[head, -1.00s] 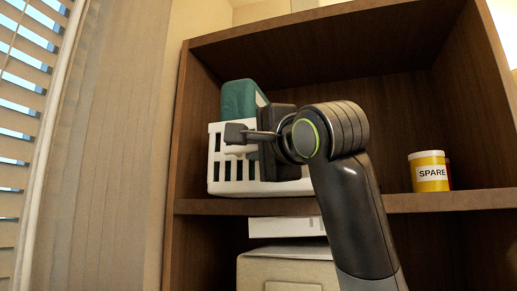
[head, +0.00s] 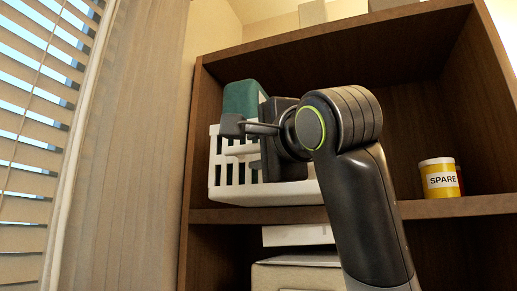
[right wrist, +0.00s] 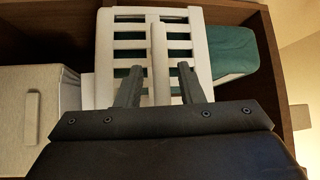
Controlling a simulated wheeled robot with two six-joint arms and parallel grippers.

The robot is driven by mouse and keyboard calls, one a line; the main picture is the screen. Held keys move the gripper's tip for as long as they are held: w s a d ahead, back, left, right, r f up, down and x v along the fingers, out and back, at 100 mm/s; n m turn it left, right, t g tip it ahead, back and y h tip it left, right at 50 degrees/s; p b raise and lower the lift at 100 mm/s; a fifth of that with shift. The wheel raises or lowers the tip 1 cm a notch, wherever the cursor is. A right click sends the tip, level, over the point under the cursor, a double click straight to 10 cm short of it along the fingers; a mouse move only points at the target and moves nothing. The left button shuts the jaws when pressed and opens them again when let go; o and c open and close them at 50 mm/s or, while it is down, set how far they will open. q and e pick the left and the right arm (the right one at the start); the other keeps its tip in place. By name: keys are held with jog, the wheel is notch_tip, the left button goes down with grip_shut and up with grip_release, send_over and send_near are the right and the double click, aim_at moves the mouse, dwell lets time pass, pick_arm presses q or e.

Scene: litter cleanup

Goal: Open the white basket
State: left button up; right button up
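The white basket (head: 262,190) with slotted sides stands on the shelf, and a teal item (head: 240,98) sticks up from it. A pale bar (head: 241,149) shows at its front. In the right wrist view the basket (right wrist: 115,55) appears turned sideways, with the bar (right wrist: 158,60) down its middle. My right gripper (right wrist: 158,70) is open, one finger on each side of the bar; I cannot tell whether it touches. In the head view the right gripper (head: 245,128) is in front of the basket and hides part of it. My left gripper is not in view.
A yellow-and-white jar (head: 440,180) marked SPARE stands at the right on the brown shelf board (head: 470,206). A pale box (head: 298,276) is on the level below. Window blinds (head: 40,130) are at the left. The shelf between basket and jar is partly hidden by my arm.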

jog(key=shift+s, duration=0.15)
